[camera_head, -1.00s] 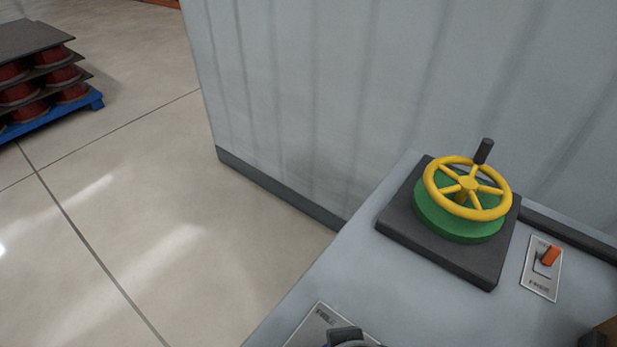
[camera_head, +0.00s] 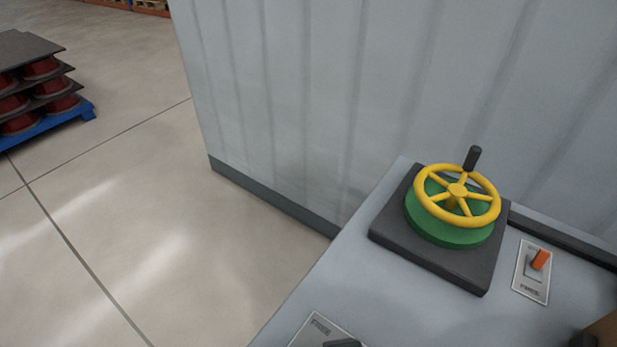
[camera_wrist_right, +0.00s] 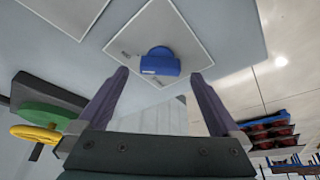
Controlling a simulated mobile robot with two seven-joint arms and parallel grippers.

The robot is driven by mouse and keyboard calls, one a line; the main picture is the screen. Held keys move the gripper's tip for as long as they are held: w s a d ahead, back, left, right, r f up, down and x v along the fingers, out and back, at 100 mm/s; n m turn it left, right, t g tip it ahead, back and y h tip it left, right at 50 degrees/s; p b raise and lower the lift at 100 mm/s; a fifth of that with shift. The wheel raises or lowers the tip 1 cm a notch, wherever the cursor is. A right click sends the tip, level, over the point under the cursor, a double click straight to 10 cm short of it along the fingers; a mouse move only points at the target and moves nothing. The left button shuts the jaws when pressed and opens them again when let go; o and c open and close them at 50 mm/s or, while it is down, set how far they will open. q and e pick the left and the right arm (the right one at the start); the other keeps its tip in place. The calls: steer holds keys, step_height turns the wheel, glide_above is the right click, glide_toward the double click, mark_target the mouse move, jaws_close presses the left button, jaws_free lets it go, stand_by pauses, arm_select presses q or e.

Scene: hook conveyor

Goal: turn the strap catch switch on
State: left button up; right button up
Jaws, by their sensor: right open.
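One is a small orange lever switch (camera_head: 541,260) on the panel at the right of the head view. The other is a blue knob-like part (camera_wrist_right: 160,63) on a pale plate (camera_wrist_right: 203,39) in the right wrist view. My right gripper (camera_wrist_right: 160,76) is open, with its fingertips on either side of the blue part in the picture. I cannot tell whether they touch it. My left gripper is not in view.
A yellow handwheel (camera_head: 457,195) with an upright dark grip sits on a green disc and dark base (camera_head: 425,262). A tall grey wall (camera_head: 310,90) stands behind the panel. A blue pallet with red spools (camera_head: 45,128) is at the far left. The floor between is clear.

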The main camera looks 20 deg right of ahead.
steer(key=p+v, duration=0.1)
steer(key=v, duration=0.6)
steer(key=shift+r+p, duration=0.4)
steer(key=shift+s+d, duration=0.1)
